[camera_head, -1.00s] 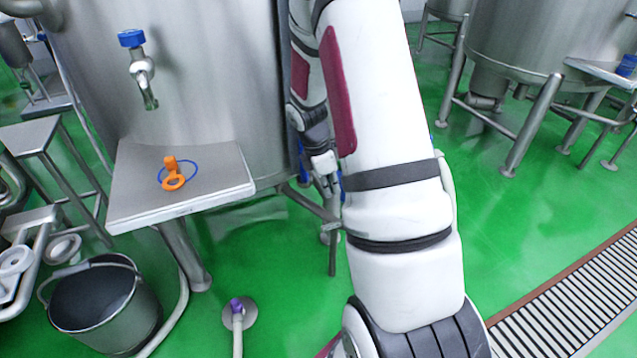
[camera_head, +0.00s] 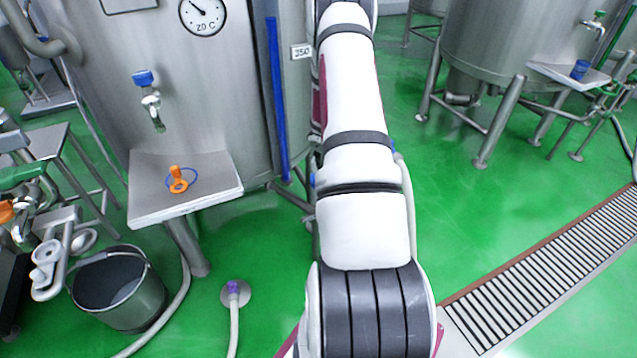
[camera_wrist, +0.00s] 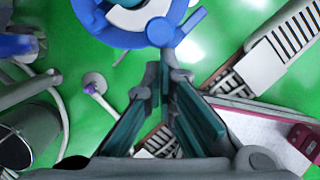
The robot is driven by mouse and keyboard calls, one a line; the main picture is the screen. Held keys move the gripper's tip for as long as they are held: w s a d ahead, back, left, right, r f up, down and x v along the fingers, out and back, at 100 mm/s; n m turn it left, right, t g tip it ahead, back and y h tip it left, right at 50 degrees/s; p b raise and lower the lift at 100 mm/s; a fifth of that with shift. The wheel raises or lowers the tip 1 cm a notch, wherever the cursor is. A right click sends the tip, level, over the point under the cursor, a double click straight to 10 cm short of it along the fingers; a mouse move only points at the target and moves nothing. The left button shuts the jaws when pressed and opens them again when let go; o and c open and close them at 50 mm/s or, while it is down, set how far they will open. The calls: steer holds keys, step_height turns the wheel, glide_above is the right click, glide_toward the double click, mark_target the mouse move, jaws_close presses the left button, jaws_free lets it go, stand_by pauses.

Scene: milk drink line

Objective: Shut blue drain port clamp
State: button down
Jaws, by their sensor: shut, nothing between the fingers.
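A blue clamp (camera_wrist: 150,36) shows large at the top of the wrist view, curved around a pale round end. A short blue lever (camera_wrist: 190,22) sticks out from it to the right. The top of the clamp is cut off by the frame, so I cannot tell how far it is open. My gripper (camera_wrist: 168,72) is shut and empty, its teal fingers pointing up toward the clamp with a small gap in the picture.
A steel tank (camera_head: 235,110) with a blue-handled tap (camera_head: 143,78) stands left of my arm. Below the tap is a shelf (camera_head: 215,187) with an orange piece (camera_head: 178,180). A bucket (camera_head: 120,290) and a floor drain hose (camera_head: 234,320) lie below.

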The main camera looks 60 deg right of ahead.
steer(key=shift+s+d+n+p, duration=0.3)
steer(key=shift+d+n+p, duration=0.3)
steer(key=shift+p, duration=0.45)
steer(key=shift+d, duration=0.25)
